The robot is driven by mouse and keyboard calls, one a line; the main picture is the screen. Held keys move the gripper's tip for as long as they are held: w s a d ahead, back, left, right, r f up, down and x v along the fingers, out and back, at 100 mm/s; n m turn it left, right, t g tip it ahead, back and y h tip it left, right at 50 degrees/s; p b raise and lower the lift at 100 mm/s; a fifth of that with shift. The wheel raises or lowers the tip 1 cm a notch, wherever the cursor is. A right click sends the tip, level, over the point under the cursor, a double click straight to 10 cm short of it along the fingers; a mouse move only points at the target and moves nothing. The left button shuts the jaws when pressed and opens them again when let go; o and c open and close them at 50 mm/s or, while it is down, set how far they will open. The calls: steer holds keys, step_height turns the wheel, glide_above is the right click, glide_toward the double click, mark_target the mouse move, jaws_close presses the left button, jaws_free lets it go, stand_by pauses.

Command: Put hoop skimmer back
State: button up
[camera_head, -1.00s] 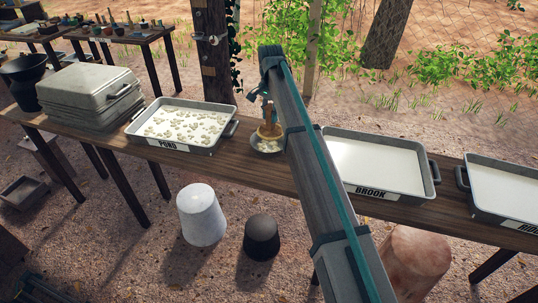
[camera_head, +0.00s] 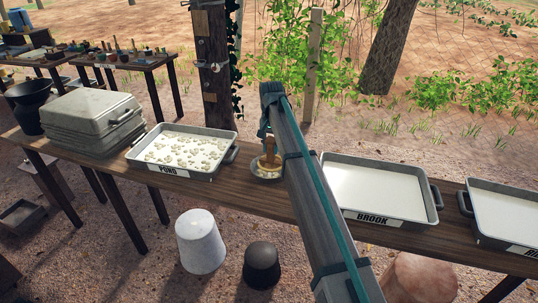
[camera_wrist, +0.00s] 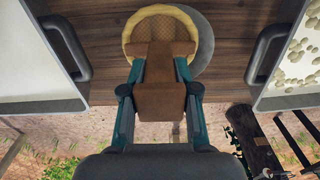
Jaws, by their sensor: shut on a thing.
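The hoop skimmer has a brown handle, a yellow rim and a tan woven disc. It shows in the wrist view (camera_wrist: 160,38) and the head view (camera_head: 269,161). My gripper (camera_wrist: 160,92) is shut on its handle, with a teal finger on each side. The skimmer is over a round grey dish (camera_wrist: 204,38) on the wooden table, between the POND and BROOK trays. The dish shows past the disc's right side in the wrist view, so the two are a little off centre. I cannot tell whether they touch.
The POND tray (camera_head: 233,154), with pale pieces in it, stands left of the dish. The BROOK tray (camera_head: 437,203), with pale contents, stands right. Stacked grey pans (camera_head: 95,122) and a dark pot (camera_head: 27,108) are further left. A wooden post (camera_head: 213,60) stands behind.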

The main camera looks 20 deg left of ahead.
mark_target(269, 157)
steer(key=w+f, duration=0.1)
steer(key=w+a+f+p, duration=0.1)
steer(key=f, duration=0.1)
steer(key=w+a+f, duration=0.1)
steer(key=shift+w+f, duration=0.1)
steer(key=shift+f, duration=0.25)
steer(key=shift+f+p, duration=0.65)
steer(key=shift+f, duration=1.05)
steer(key=shift+f, duration=0.2)
steer(key=o, duration=1)
steer(key=shift+r, duration=0.1)
step_height(269, 157, up, 12)
steer(key=b, duration=0.3)
steer(key=shift+r, duration=0.15)
